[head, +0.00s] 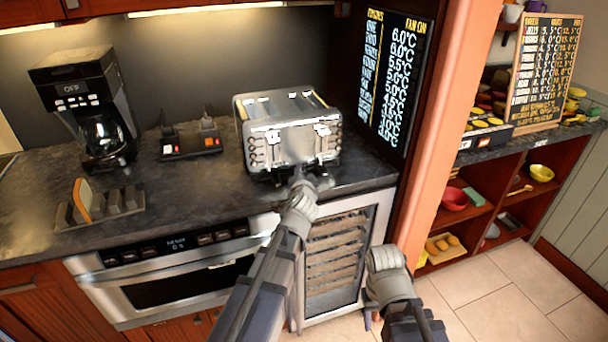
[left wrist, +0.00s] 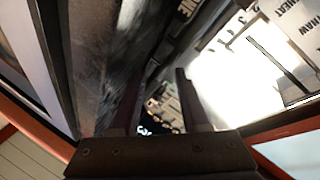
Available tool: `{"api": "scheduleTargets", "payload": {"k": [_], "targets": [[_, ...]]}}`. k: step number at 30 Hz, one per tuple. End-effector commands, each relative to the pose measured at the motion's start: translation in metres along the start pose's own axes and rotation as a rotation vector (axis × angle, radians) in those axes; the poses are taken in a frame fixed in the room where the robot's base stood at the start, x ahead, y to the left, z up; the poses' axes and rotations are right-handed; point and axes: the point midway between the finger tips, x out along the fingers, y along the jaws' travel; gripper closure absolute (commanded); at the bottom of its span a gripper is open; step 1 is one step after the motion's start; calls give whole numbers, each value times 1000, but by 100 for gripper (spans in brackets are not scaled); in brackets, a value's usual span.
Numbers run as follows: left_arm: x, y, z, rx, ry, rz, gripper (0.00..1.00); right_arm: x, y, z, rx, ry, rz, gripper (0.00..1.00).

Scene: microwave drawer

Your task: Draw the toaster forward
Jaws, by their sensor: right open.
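The silver four-slot toaster (head: 284,140) stands on the dark counter with its lever and knob face towards me. My left gripper (head: 300,176) is at the lower front of the toaster, near the middle. In the left wrist view the two fingers of the left gripper (left wrist: 163,100) are apart, with dark and patterned surfaces showing between them. The toaster's bright side (left wrist: 238,62) lies close by on the right there. I cannot tell whether the fingers grip part of it. My right gripper (head: 369,318) hangs low in front of the wine cooler, clear of the toaster, its fingers mostly hidden.
A coffee maker (head: 90,108), a black switch box (head: 190,143) and a toast rack (head: 98,207) stand left of the toaster on the counter (head: 190,192). A microwave drawer (head: 175,280) and wine cooler (head: 335,252) are below. An orange pillar (head: 452,130) bounds the right.

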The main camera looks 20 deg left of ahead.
Motion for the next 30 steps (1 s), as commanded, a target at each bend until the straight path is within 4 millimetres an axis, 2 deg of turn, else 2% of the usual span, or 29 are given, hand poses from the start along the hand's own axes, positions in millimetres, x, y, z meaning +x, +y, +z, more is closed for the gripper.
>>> {"api": "scheduleTargets", "payload": {"k": [11,17,24,30], "targets": [[-6,-1,0,2,1,-1,54,-2,0,0,0,0,0,50],[-31,-1,-1,2,2,0,54,-9,1,0,0,0,0,50],[-70,-1,0,2,2,0,54,-18,2,1,0,0,0,50],[-79,0,0,0,1,0,54,-20,2,1,0,0,0,50]]}}
